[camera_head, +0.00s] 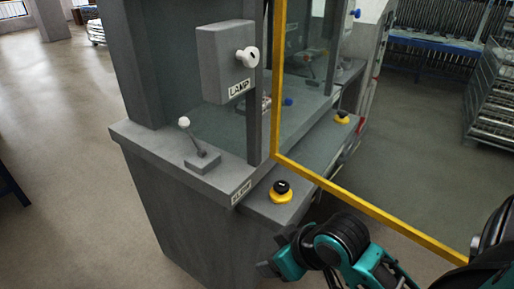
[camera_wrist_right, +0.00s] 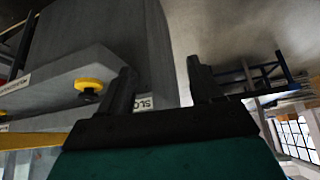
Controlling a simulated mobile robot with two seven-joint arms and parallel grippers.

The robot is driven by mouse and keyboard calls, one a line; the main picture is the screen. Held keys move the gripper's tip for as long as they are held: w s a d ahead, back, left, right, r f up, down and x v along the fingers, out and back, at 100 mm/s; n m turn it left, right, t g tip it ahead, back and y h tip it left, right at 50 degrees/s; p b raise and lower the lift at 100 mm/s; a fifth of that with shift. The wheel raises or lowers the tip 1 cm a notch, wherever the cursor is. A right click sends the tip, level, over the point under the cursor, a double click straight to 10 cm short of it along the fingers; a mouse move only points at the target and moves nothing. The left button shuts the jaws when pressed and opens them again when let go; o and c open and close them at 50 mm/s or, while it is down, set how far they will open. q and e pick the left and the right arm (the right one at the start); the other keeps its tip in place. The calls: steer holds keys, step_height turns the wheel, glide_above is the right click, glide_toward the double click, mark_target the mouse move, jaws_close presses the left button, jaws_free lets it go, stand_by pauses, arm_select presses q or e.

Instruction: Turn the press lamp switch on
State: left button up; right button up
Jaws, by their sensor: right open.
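The lamp switch is a white knob (camera_head: 248,56) on the side of a grey box labelled LAMP (camera_head: 225,65), fixed to the upper part of the grey press in the head view. My right gripper (camera_head: 270,256) is low at the front of the press, well below the knob and apart from it. Its tips are partly hard to make out there. In the right wrist view my right gripper (camera_wrist_right: 162,85) is open with nothing between its fingers. The knob does not show in that view. My left gripper is not in view.
A yellow-framed clear panel (camera_head: 340,190) stands open between my right arm and the press front. A yellow and black button (camera_head: 281,191) sits on the ledge, with another (camera_head: 342,117) farther back. A white-tipped lever (camera_head: 193,137) stands below the lamp box. Open floor lies left.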

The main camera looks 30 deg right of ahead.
steer(key=w+d+r+t+y, duration=0.1)
steer(key=w+d+r+t, duration=0.2)
steer(key=w+r, duration=0.35)
steer(key=n+t+y, duration=0.2)
steer(key=t+y, duration=0.2)
steer(key=t, duration=0.3)
glide_toward(255, 56)
steer(key=w, duration=0.2)
steer(key=x, duration=0.3)
steer(key=p+x, duration=0.1)
steer(key=x, duration=0.2)
steer(key=shift+a+p, duration=0.3)
steer(key=shift+a, duration=0.15)
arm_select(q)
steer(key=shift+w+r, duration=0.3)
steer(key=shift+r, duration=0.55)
arm_select(e)
steer(key=shift+w+a, duration=0.25)
steer(key=shift+w, duration=0.35)
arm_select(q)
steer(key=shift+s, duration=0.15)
arm_select(e)
steer(key=c, duration=1)
